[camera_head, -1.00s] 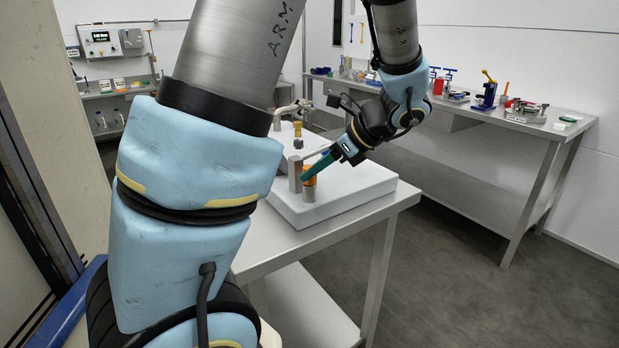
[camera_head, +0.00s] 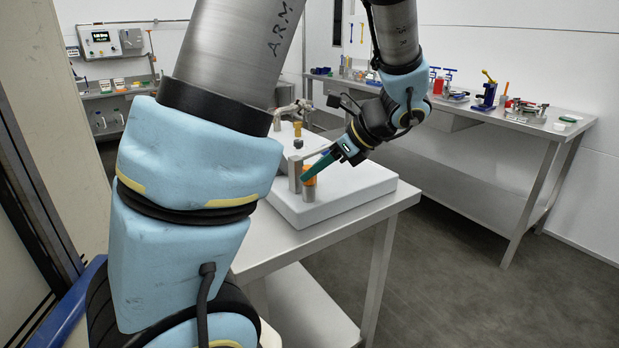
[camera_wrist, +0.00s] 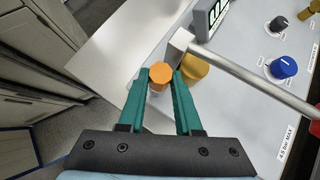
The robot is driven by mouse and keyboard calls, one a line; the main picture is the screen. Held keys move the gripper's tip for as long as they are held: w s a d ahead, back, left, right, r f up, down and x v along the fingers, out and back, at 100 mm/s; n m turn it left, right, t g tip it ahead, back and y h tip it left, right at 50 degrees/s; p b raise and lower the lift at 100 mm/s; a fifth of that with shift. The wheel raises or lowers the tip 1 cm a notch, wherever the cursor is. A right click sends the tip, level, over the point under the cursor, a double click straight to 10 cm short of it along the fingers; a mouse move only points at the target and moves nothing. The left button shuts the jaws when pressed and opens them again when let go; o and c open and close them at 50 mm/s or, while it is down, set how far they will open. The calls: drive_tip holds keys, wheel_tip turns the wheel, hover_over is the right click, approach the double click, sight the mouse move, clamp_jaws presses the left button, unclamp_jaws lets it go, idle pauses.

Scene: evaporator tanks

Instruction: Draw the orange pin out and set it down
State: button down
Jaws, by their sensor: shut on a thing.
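The orange pin (camera_wrist: 160,74) shows its orange hexagonal head between the two green fingers of my gripper (camera_wrist: 162,80) in the wrist view. My gripper (camera_head: 307,178) is shut on it. In the head view the pin's orange part (camera_head: 309,170) sits directly above a short grey cylinder (camera_head: 309,192) near the front edge of the white panel (camera_head: 345,193). The green fingers partly cover the orange part there. I cannot tell how deep the pin sits in the cylinder.
A metal bar (camera_wrist: 245,75) crosses close to the fingers, beside a brass-coloured part (camera_wrist: 195,70). A display box (camera_wrist: 209,18), a blue knob (camera_wrist: 284,67) and a black knob (camera_wrist: 278,24) stand on the panel. Bare steel table (camera_wrist: 118,55) lies left of it.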

drive_tip(key=shift+r+p, duration=1.85)
drive_tip(key=shift+p, duration=0.15)
wheel_tip(320, 180, up, 6)
drive_tip(key=p, duration=0.6)
idle(0.5)
